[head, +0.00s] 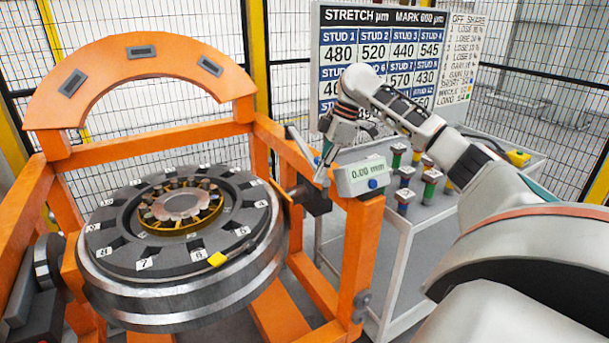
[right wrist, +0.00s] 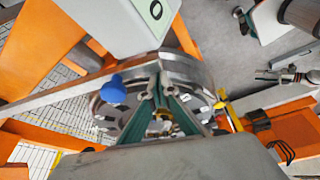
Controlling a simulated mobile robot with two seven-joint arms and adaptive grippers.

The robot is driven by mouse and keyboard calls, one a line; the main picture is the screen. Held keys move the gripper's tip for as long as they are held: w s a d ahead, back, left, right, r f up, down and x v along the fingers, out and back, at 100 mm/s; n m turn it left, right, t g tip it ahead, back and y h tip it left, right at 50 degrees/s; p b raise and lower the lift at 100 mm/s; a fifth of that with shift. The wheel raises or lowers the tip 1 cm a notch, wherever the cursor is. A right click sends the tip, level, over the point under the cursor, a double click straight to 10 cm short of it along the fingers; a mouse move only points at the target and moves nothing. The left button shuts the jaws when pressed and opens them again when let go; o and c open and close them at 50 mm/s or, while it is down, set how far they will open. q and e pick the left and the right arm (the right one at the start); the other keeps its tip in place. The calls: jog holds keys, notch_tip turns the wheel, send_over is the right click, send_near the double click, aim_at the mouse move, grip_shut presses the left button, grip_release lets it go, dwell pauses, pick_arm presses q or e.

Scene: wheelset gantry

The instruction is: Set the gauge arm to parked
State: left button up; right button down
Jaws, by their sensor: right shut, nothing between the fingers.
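The gauge's readout box (head: 360,177) is pale, shows 0.00 mm and has a blue knob on its face. It sits on the orange gantry's right post; the right wrist view shows the box (right wrist: 125,18) and the blue knob (right wrist: 112,91). A grey bar (head: 300,143), seemingly the gauge arm, slants beside the box at the gantry's top rail. My right gripper (head: 321,178) is shut and empty, pointing down just left of the box. Its green-sided fingers meet in the right wrist view (right wrist: 160,70), close to the bar. I cannot tell whether they touch it. My left gripper is out of view.
A white cart (head: 405,240) with several coloured studs stands right. A stretch board (head: 345,20) and mesh fencing are behind.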

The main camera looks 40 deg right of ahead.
jog(key=shift+s+d, duration=0.3)
jog(key=shift+d, duration=0.25)
